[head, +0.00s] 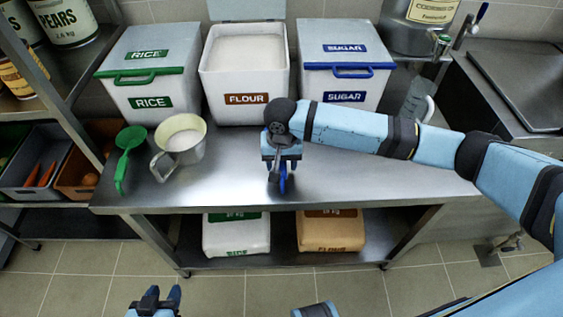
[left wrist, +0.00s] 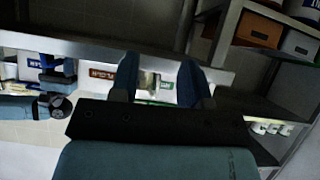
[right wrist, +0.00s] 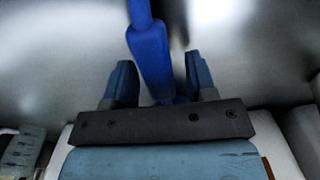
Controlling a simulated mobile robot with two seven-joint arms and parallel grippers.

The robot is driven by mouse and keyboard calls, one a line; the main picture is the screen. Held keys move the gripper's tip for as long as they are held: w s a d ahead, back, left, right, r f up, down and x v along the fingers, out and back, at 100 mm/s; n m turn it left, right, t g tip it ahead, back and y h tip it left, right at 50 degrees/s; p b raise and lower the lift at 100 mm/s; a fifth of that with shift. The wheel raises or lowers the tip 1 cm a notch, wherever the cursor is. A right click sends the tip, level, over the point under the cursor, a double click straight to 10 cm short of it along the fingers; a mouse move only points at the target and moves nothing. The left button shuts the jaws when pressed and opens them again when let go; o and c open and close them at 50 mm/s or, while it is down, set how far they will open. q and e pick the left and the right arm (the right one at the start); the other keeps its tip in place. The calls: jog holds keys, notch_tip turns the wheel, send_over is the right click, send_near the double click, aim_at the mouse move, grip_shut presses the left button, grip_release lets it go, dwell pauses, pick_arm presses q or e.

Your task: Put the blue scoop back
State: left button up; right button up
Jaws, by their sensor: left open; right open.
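The blue scoop (head: 283,181) lies on the steel counter near its front edge, mostly hidden by my right gripper (head: 281,166). In the right wrist view the blue scoop (right wrist: 149,55) runs between the two open fingers of my right gripper (right wrist: 160,80), with a gap beside it on the right. I cannot tell if a finger touches it. The sugar bin (head: 343,75), with blue lid trim and blue labels, stands closed at the back of the counter. My left gripper (head: 155,300) is open and empty, low in front of the counter.
The flour bin (head: 245,100) stands open; the rice bin (head: 150,85) is closed. A green scoop (head: 124,158) and a jug of white contents (head: 180,142) are on the left. A clear jug (head: 417,100) and the sink (head: 520,75) are right. The front-right counter is clear.

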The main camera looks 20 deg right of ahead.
pick_arm(q)
jog(key=shift+s+r+p, duration=0.1)
jog(key=shift+r+p, duration=0.35)
jog(key=shift+p, duration=0.65)
pick_arm(e)
notch_tip(320, 180, up, 12)
jog(key=shift+s, duration=0.15)
pick_arm(q)
jog(key=shift+r, duration=0.2)
pick_arm(e)
jog(key=shift+f, duration=0.1)
